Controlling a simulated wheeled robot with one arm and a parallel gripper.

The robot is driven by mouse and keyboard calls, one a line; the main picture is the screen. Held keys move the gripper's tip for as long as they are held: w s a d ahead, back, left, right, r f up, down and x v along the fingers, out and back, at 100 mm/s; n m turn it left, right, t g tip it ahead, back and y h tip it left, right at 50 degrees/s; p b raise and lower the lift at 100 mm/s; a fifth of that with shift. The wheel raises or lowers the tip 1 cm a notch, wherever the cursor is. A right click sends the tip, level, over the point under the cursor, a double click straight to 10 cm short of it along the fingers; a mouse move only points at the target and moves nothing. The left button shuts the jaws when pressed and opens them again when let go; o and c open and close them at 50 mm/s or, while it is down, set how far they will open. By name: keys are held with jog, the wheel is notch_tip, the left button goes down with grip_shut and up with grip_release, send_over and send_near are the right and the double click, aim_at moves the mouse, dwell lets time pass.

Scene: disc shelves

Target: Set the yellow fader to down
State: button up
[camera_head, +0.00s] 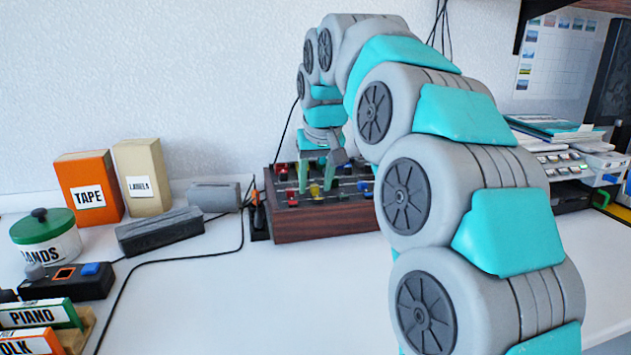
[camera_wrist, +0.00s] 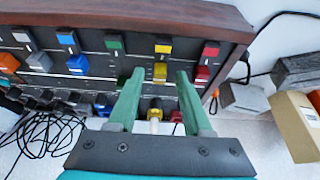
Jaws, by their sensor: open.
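The mixer panel (camera_head: 325,222) has a dark face with rows of coloured caps and wooden sides. In the wrist view, a yellow cap (camera_wrist: 160,72) lies between my two green fingertips, with a second yellow piece (camera_wrist: 163,46) above it, nearer the wooden edge. A yellow cap also shows in the head view (camera_head: 315,191). My gripper (camera_wrist: 158,76) is open, with a finger on each side of the yellow column. In the head view my gripper (camera_head: 316,188) points down over the panel. Whether the fingers touch the cap cannot be told.
Red caps (camera_wrist: 203,74) stand close right of the fingers. Green (camera_wrist: 114,42) and blue caps (camera_wrist: 77,65) are to the left. A grey box (camera_head: 215,196), a dark block (camera_head: 160,232) and cables (camera_head: 242,225) lie left of the panel.

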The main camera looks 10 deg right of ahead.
jog(key=shift+f, duration=0.1)
grip_shut()
dwell(0.3)
dwell(1.1)
